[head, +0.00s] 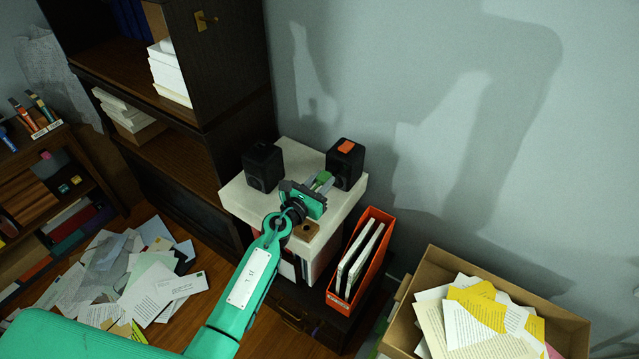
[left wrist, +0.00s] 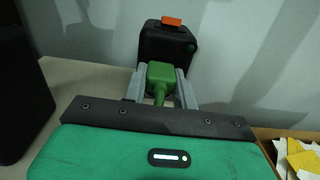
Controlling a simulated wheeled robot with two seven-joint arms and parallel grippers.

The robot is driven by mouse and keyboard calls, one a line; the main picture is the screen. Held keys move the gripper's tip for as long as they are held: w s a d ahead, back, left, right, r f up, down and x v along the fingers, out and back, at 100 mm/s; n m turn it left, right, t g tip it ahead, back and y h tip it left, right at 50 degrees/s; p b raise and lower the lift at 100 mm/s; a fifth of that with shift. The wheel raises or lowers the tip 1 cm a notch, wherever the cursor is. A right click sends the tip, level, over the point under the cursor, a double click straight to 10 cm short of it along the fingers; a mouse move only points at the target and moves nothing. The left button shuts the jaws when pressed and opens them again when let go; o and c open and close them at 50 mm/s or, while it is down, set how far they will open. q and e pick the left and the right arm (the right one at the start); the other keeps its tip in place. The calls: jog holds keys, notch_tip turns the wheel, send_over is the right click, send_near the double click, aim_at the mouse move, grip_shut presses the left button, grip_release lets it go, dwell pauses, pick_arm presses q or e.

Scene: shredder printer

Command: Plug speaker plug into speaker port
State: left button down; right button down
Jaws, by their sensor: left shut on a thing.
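Two black speakers stand on a white-topped stand (head: 240,198). The left speaker (head: 263,166) is at the back left, and the right speaker (head: 345,164) has an orange patch on top. My left gripper (head: 322,181) is over the stand top, shut on a green plug (head: 319,178). In the left wrist view the green plug (left wrist: 160,76) sits between the two grey fingers, directly in front of the right speaker (left wrist: 166,45). The plug's front end is hidden, so I cannot tell whether it touches the speaker. No port is visible. My right gripper is not in view.
A small brown block (head: 306,230) lies at the stand's front edge. An orange file holder (head: 363,262) stands to the right, and a cardboard box (head: 560,322) of papers is further right. A dark shelf unit (head: 238,75) is behind left. Papers (head: 150,285) litter the floor.

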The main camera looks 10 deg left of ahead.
pick_arm(q)
jog(key=shift+w+d, duration=0.15)
jog(key=shift+w, duration=0.25)
jog(key=c, duration=1)
grip_release()
jog(key=shift+c, duration=0.2)
jog(key=v, duration=1.3)
jog(key=shift+f, duration=0.15)
jog(key=shift+s, duration=0.45)
